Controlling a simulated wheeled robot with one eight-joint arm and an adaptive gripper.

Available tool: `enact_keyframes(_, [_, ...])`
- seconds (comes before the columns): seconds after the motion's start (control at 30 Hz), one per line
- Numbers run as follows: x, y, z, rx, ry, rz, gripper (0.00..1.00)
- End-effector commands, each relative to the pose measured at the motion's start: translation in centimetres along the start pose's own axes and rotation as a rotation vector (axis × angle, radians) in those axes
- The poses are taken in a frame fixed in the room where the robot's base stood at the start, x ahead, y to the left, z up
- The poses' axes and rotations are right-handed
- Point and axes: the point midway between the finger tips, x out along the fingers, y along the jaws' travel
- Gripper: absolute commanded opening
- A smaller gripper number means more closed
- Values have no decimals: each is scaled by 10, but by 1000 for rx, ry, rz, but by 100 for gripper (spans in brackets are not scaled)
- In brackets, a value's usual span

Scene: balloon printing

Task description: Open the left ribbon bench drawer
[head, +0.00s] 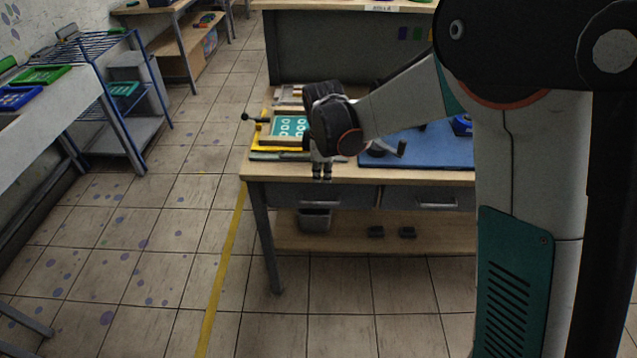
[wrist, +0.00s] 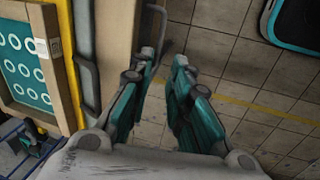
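The ribbon bench (head: 420,177) stands ahead with two drawers side by side under its top. The left drawer (head: 352,196) looks closed, its front flush with the bench. My gripper (head: 322,179) hangs fingers-down at the bench's front edge, over the left drawer's front. In the wrist view my gripper (wrist: 164,58) has its two teal fingers apart with nothing clearly between them. A grey bar handle (wrist: 158,22) shows by the left fingertip, just out from the drawer front. I cannot tell whether they touch.
The right drawer has a pale handle (head: 435,204). A printing frame with teal rings (head: 289,127) and a blue mat (head: 430,150) lie on the bench top. A grey bin (head: 314,220) sits on the lower shelf (head: 350,240). The floor in front is clear. A blue rack (head: 110,90) stands left.

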Motion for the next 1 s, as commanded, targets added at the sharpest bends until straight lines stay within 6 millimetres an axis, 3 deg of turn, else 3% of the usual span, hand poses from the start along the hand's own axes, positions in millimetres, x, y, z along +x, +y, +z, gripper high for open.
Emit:
enact_keyframes(0.1, [12,1,-11,-43,-3,-14,18])
enact_keyframes(0.37, [35,0,-14,-56,-5,-20,18])
enact_keyframes(0.8, [119,-2,-13,-55,-4,-19,18])
enact_keyframes(1.0, [144,-2,-13,-55,-4,-19,18])
